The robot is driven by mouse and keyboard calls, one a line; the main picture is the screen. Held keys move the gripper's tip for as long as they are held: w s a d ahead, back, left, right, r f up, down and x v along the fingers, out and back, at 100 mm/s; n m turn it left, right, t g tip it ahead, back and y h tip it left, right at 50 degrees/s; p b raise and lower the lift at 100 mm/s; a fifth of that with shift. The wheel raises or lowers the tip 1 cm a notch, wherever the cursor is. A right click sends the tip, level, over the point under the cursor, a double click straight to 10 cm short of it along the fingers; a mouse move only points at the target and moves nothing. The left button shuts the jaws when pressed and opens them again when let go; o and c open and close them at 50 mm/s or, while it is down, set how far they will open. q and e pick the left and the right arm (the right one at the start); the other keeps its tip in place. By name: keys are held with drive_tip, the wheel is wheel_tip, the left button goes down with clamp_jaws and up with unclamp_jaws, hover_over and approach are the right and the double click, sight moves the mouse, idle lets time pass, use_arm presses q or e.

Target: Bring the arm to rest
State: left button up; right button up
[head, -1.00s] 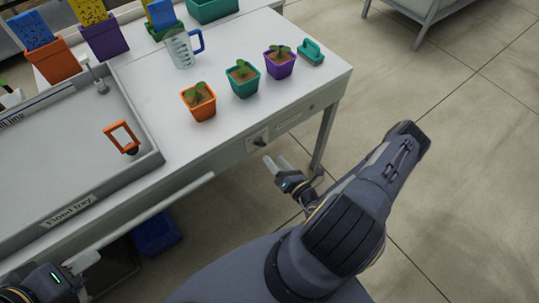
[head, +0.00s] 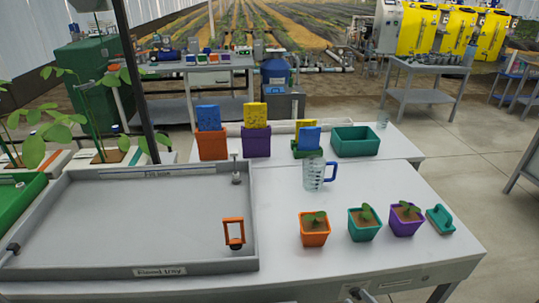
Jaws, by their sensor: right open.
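Only the pale fingertips of my right gripper (head: 363,296) show, at the bottom edge of the head view, just in front of the table's front edge and close to a dark knob there. The jaws are open, and I see nothing between them. The rest of the right arm is out of the picture. My left gripper is not in view.
The white table (head: 285,235) holds a grey flood tray (head: 120,220) with an orange-handled fitting (head: 234,231), a measuring jug (head: 314,175), orange (head: 314,240), teal (head: 363,234) and purple (head: 402,227) seedling pots, and a teal handled tool (head: 440,219). Open floor lies right.

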drive_tip(key=s+a+r+n+g+y, duration=0.2)
drive_tip(key=s+a+r+n+g, duration=0.25)
drive_tip(key=r+n+g, duration=0.4)
drive_tip(key=s+a+r+n+g+y, duration=0.25)
drive_tip(key=a+r+n+g, duration=0.3)
drive_tip(key=n, duration=0.65)
drive_tip(key=s+d+r+n+t+h, duration=0.3)
drive_tip(key=s+d+r+n+h, duration=0.2)
drive_tip(key=s+r+n+h, duration=0.2)
drive_tip(key=s+n+h, duration=0.2)
drive_tip(key=n+h, duration=0.2)
drive_tip(key=n, duration=0.1)
drive_tip(key=shift+d+r, duration=0.25)
